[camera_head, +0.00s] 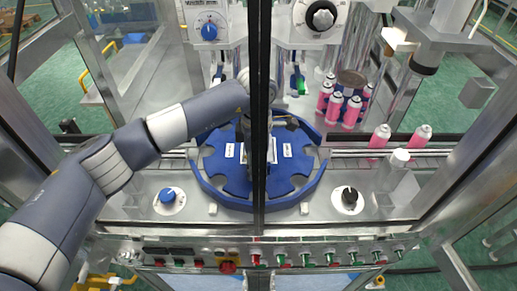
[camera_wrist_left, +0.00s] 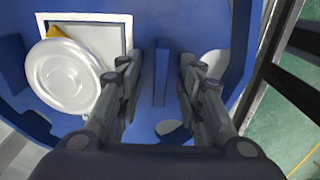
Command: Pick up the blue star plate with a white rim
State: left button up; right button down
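The blue star plate (camera_head: 222,172) lies flat in the middle of the machine in the head view, inside a blue ring guide. A dark vertical post hides part of its middle. In the left wrist view the blue plate (camera_wrist_left: 182,25) fills much of the picture, with a white-bordered square label on it. My left gripper (camera_wrist_left: 158,68) is over the plate. Its fingers are apart, with an upright blue fin (camera_wrist_left: 161,75) between them and visible gaps on both sides. In the head view the gripper is partly hidden behind the post. My right gripper is not in view.
A shiny round silver-white cap (camera_wrist_left: 64,75) is left of the fingers in the wrist view. The dark vertical post (camera_head: 262,225) stands close to my left arm. Several pink cans (camera_head: 351,112) stand at the right. Control knobs (camera_head: 169,200) line the front.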

pick_arm(q)
grip_shut()
jog(key=shift+r, duration=0.1)
